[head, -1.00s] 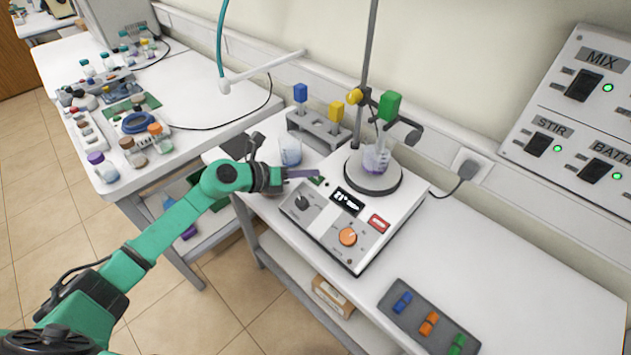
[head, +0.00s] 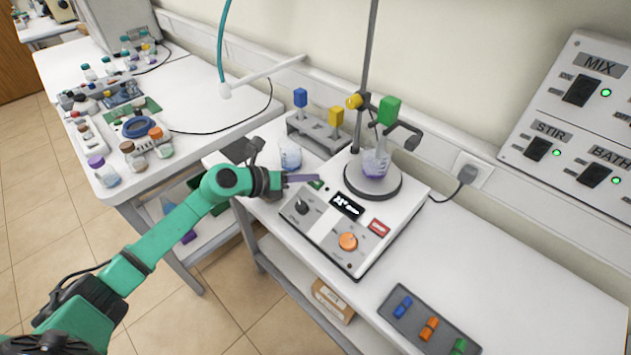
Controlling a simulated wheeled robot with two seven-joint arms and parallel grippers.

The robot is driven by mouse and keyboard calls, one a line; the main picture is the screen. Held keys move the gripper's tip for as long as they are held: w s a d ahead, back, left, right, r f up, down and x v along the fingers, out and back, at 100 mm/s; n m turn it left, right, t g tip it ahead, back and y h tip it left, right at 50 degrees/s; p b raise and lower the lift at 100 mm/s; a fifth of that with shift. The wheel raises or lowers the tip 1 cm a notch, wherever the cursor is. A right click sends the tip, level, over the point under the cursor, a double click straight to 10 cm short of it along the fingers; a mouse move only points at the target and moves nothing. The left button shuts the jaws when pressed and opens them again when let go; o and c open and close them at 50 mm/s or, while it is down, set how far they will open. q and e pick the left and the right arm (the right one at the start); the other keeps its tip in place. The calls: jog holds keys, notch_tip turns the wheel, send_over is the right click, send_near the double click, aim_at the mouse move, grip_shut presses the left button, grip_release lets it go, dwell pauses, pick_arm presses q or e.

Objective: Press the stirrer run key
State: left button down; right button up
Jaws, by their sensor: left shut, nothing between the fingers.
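The stirrer (head: 345,250) is a white hotplate box on the right-hand table, with a round plate (head: 357,190) at its back. Its sloped front has a small display (head: 346,206), a black knob (head: 302,207), an orange knob (head: 348,241), a red key (head: 379,228) and a small green key (head: 317,185) at the upper left. A beaker (head: 375,163) with purple liquid stands on the plate. My left gripper (head: 316,178) is shut and empty, its fingertips just over or beside the green key; I cannot tell whether they touch it. My right gripper is not in view.
A rack (head: 318,136) with blue and yellow blocks and another beaker (head: 290,156) stand behind the gripper. A metal rod (head: 368,75) rises behind the stirrer. A grey tray (head: 430,322) lies front right.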

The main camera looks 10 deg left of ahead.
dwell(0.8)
pick_arm(q)
jog(key=shift+w+f+b, duration=0.15)
jog(key=shift+f+b, duration=0.2)
jog(key=shift+f, duration=0.05)
jog(key=shift+d+f+b, duration=0.15)
jog(key=shift+f+b, duration=0.25)
jog(key=shift+f, duration=0.05)
dwell(0.5)
jog(key=shift+s+r+p, duration=0.2)
jog(key=shift+r+p, duration=0.5)
jog(key=shift+r, duration=0.15)
jog(key=shift+a+r+p, duration=0.2)
jog(key=shift+r+p, duration=0.2)
jog(key=shift+p, duration=0.05)
jog(key=r+p, duration=0.1)
jog(key=s+r+p, duration=0.1)
jog(key=a+r+p, duration=0.1)
jog(key=r, duration=0.1)
jog(key=shift+s, duration=0.2)
